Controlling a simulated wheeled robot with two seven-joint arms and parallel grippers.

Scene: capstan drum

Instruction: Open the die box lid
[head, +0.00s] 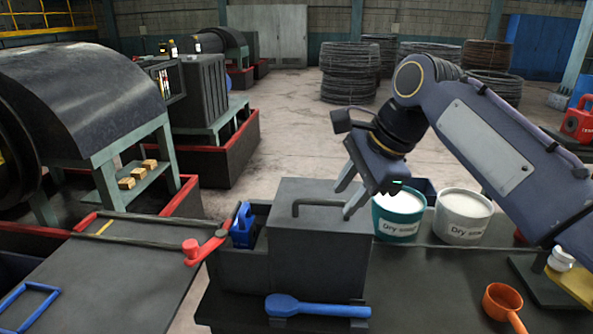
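The dark grey die box (315,262) stands on the dark bench in front of me. Its lid (330,188) lies flat on top and looks closed, with a bent bar handle (316,202) across it. My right gripper (343,203) reaches in from the right, tilted down over the right side of the lid. Its two fingers are spread apart, one on the far side and one on the near side of the handle's right end. I cannot tell whether either finger touches the handle. My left gripper is out of view.
An open dark compartment with a blue tool (243,228) adjoins the box's left. A blue-handled scoop (317,308) lies in front. Two tubs, teal (398,228) and white (461,232), stand right behind. A red-ended lever (208,246) is at left, an orange ladle (502,303) at right.

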